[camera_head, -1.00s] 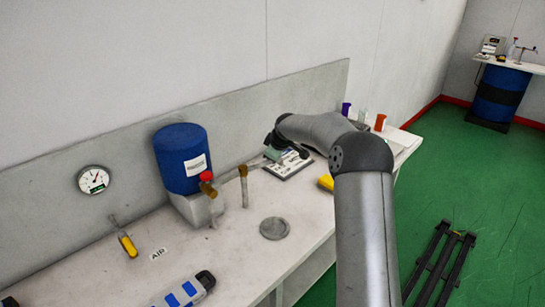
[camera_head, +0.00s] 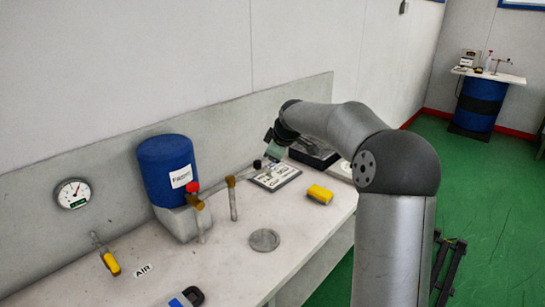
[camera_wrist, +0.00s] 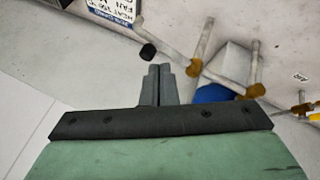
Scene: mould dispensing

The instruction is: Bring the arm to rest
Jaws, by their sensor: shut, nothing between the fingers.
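My arm reaches over the white bench in the head view, its elbow raised above the bench's right part. My gripper (camera_head: 268,160) is at the arm's far end, small and partly hidden there, above the bench near a printed card (camera_head: 275,176). In the wrist view, the two grey fingers (camera_wrist: 158,70) are together with nothing between them. They hang clear of the bench top, with pipework to their right.
A blue drum (camera_head: 167,168) stands on the bench behind brown-topped taps (camera_head: 232,198). A yellow block (camera_head: 320,194), a grey disc (camera_head: 265,240) and a dark tray (camera_head: 315,152) lie nearby. Green floor (camera_head: 485,210) is open at right.

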